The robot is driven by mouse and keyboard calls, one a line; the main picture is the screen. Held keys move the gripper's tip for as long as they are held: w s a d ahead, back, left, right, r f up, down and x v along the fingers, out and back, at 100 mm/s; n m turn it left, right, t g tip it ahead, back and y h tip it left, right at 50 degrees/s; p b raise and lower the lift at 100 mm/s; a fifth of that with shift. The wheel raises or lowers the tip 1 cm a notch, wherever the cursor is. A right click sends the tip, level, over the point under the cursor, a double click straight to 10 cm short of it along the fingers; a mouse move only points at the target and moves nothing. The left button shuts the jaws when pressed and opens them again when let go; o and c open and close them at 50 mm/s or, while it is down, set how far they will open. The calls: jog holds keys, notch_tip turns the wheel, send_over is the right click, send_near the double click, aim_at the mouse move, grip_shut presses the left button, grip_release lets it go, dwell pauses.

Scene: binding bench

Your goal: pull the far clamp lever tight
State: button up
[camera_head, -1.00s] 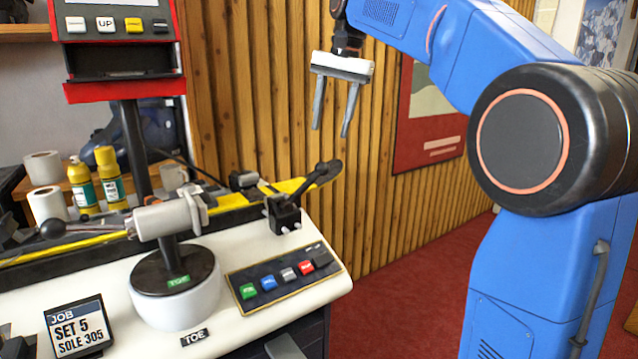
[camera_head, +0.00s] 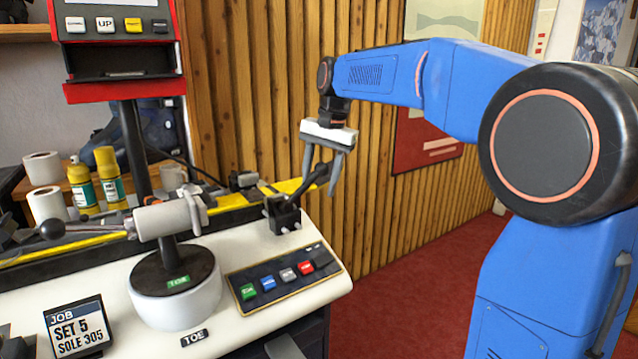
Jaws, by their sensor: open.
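The black clamp block (camera_head: 283,215) stands at the right end of the white bench top. Its black lever (camera_head: 305,187) slants up and to the right from the block, with its knob (camera_head: 321,171) at the upper end. My gripper (camera_head: 319,187) is open and points down over this end of the bench. In the picture the knob lies between its two grey fingers. I cannot tell from this one view whether a finger touches it or how they compare in depth.
A yellow and black ski (camera_head: 232,199) lies along the bench, with a grey clamp (camera_head: 168,217) and ball-ended lever (camera_head: 52,229) at left. A button panel (camera_head: 283,279) sits in front of the block. Wood-slat wall (camera_head: 230,80) stands behind; red floor right is clear.

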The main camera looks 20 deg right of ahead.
jog(key=shift+f, duration=0.3)
grip_shut()
jog(key=shift+a+r, duration=0.1)
